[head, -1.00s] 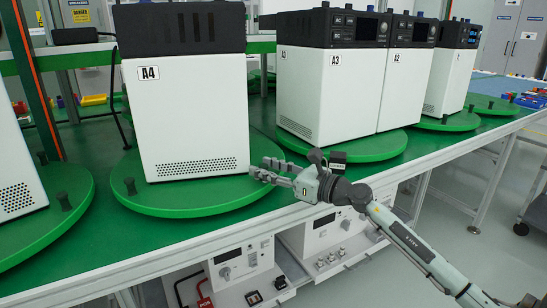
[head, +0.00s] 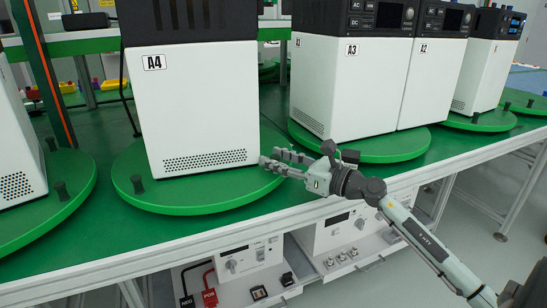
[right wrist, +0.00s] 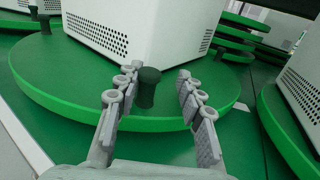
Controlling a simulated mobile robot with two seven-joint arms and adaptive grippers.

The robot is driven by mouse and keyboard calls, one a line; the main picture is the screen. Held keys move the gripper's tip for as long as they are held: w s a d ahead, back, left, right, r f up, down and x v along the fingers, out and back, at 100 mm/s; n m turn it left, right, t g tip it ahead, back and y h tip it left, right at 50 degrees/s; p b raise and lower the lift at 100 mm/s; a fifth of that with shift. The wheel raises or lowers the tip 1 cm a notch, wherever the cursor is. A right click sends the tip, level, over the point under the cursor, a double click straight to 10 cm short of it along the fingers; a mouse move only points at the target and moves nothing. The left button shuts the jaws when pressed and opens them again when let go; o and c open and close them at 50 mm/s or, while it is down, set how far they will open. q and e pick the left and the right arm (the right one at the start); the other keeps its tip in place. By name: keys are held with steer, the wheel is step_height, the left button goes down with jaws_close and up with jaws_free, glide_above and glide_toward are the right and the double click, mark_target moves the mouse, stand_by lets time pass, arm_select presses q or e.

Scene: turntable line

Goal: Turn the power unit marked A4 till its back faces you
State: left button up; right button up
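The power unit A4 (head: 195,110) is a tall white box with a dark top. It stands on a round green turntable (head: 225,190). The face towards me bears the A4 label and a vent grille low down; no display shows on it. My right gripper (head: 272,162) is at the turntable's right front rim, by the unit's lower right corner. In the right wrist view the gripper (right wrist: 157,74) is open, with a black peg (right wrist: 148,88) of the turntable between its fingers. Contact with the peg cannot be told. Another peg (head: 137,185) stands at the turntable's left. My left gripper is out of view.
Units A3 (head: 345,90) and A2 (head: 425,90) stand close on the right, with panels at the top. Another unit (head: 18,150) on a turntable stands at the left. Drawers with instruments (head: 245,262) jut out below the green bench.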

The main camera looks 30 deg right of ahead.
steer(key=shift+d, duration=0.1)
steer(key=shift+s, duration=0.1)
stand_by(0.4)
steer(key=shift+b+v, duration=1.25)
steer(key=shift+v, duration=2.5)
steer(key=shift+s, duration=0.7)
